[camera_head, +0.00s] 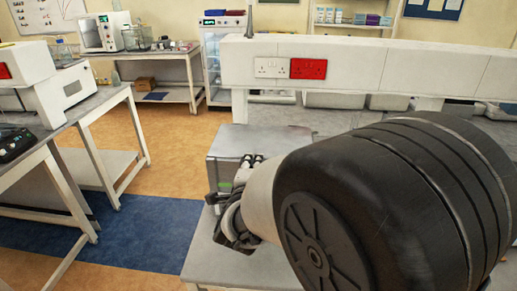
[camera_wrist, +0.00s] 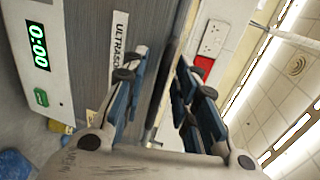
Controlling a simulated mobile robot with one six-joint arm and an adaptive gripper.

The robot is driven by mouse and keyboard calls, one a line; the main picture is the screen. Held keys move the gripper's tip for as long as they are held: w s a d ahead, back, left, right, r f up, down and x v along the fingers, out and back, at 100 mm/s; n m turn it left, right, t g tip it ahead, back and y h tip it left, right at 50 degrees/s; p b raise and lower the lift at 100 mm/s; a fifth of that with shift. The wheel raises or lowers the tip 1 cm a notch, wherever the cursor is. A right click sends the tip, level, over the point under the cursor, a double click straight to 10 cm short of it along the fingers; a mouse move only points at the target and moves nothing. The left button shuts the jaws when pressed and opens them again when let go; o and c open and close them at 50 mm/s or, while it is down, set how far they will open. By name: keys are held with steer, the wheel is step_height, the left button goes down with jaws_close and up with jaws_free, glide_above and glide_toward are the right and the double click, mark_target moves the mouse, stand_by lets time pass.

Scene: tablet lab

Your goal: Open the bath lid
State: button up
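The bath is a grey metal box (camera_head: 255,140) on the bench in the head view, partly hidden behind my arm. In the wrist view it appears turned on its side, with a dark grey wall (camera_wrist: 90,45), a partly hidden "ULTRASO" label (camera_wrist: 119,45) and a green 0:00 display (camera_wrist: 38,46). The lid looks shut, lying flat on top. My gripper (camera_wrist: 160,72) is open, its blue-padded fingers apart with nothing held. The bath's upper edge shows between the fingers. I cannot tell whether either finger touches it.
A white service ledge with white and red sockets (camera_head: 308,69) runs behind the bath. A side bench (camera_head: 75,110) with instruments stands at left. The floor between the benches, with a blue mat (camera_head: 140,235), is clear.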

jaws_close()
stand_by(0.3)
stand_by(0.6)
